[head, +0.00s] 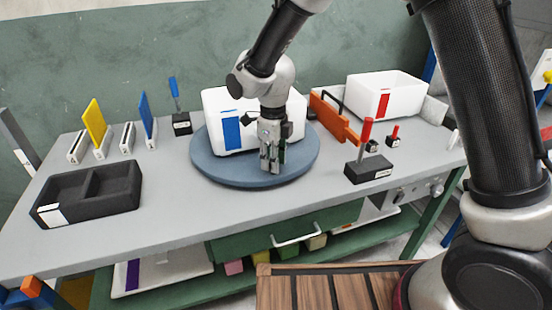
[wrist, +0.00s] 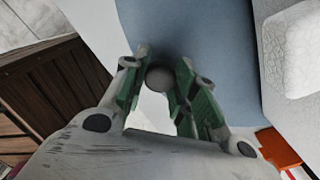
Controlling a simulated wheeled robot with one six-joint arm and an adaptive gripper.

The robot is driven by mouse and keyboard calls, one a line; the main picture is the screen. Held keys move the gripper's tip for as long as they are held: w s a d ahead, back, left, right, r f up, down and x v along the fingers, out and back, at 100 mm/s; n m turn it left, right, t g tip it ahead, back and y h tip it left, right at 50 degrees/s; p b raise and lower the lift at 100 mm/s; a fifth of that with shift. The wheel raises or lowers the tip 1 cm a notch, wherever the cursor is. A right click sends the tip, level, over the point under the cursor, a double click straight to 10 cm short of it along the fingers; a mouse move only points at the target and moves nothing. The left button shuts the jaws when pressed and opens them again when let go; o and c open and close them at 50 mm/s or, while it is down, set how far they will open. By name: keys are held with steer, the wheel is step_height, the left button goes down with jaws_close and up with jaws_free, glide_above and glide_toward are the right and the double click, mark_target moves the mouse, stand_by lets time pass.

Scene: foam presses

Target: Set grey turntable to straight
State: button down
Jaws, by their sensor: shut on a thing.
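The turntable (head: 215,168) is a round blue-grey disc on the grey bench; it also shows in the wrist view (wrist: 200,35). A white box (head: 290,127) with a blue stripe stands on it. My gripper (head: 270,167) points down at the disc's front edge, in front of the box. In the wrist view, my gripper (wrist: 158,85) is shut on a small round grey knob (wrist: 159,77) at the disc's rim. The fingers hide the knob in the head view.
An orange panel (head: 328,117) and a black block with a red lever (head: 368,170) stand right of the disc. Another white box (head: 400,95) with a red stripe is behind. A black tray (head: 120,187) lies left. Bare bench lies between tray and disc.

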stand_by(0.4)
steer(key=c, duration=1.1)
jaws_free()
steer(key=shift+r, duration=0.1)
step_height(320, 180, up, 12)
